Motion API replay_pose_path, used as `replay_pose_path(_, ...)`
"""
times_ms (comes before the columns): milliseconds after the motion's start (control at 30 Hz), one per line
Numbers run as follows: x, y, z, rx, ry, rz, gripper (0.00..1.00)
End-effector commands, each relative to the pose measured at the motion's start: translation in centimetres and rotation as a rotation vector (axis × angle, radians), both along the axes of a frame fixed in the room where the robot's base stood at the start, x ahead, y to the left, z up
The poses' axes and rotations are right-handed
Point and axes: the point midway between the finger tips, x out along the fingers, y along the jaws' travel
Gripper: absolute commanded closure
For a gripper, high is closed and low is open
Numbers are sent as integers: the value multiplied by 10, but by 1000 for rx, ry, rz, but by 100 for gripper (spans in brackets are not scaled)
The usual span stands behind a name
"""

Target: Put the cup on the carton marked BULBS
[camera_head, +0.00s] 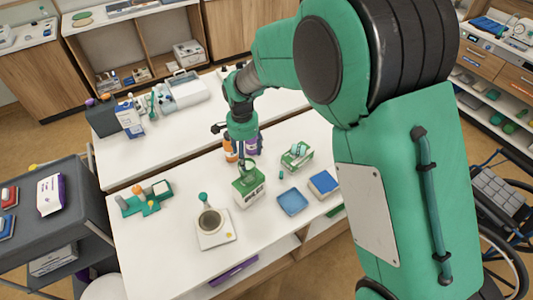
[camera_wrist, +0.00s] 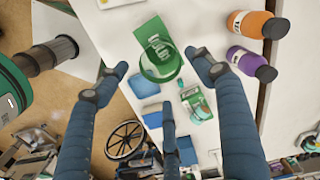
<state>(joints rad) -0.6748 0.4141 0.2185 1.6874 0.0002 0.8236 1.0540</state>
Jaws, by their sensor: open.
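The carton marked BULBS (camera_head: 250,197), green and white, stands on the white table in the head view. Its green side with white lettering (camera_wrist: 153,36) shows in the wrist view. A green, see-through cup (camera_wrist: 161,68) shows as a ring over the end of the carton, between my fingertips. It appears to rest on the carton, but I cannot tell whether it touches. My gripper (camera_wrist: 158,63) is open, with its fingers spread on either side of the cup and apart from it. In the head view my gripper (camera_head: 244,160) is just above the carton and partly hides the cup.
An orange bottle (camera_wrist: 258,25) and a purple bottle (camera_wrist: 251,64) stand close behind. Another green-white carton (camera_head: 297,156), a blue tray (camera_head: 292,202) and a second blue item (camera_head: 323,183) lie to the right. A white square stand with a round dish (camera_head: 214,236) is in front left.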

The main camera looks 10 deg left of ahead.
Motion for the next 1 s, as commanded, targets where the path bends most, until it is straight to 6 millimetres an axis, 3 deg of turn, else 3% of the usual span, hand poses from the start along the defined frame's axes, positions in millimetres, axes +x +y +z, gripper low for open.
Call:
replay_pose_path(300, 0, -1, 2, 1, -1, 0, 32)
replay_pose_path(467, 3, -12, 15, 8, -11, 5, 32)
replay_pose_path(667, 7, -48, 55, 27, -39, 27, 32)
replay_pose_path(1000, -4, -145, 147, 58, -119, 92, 32)
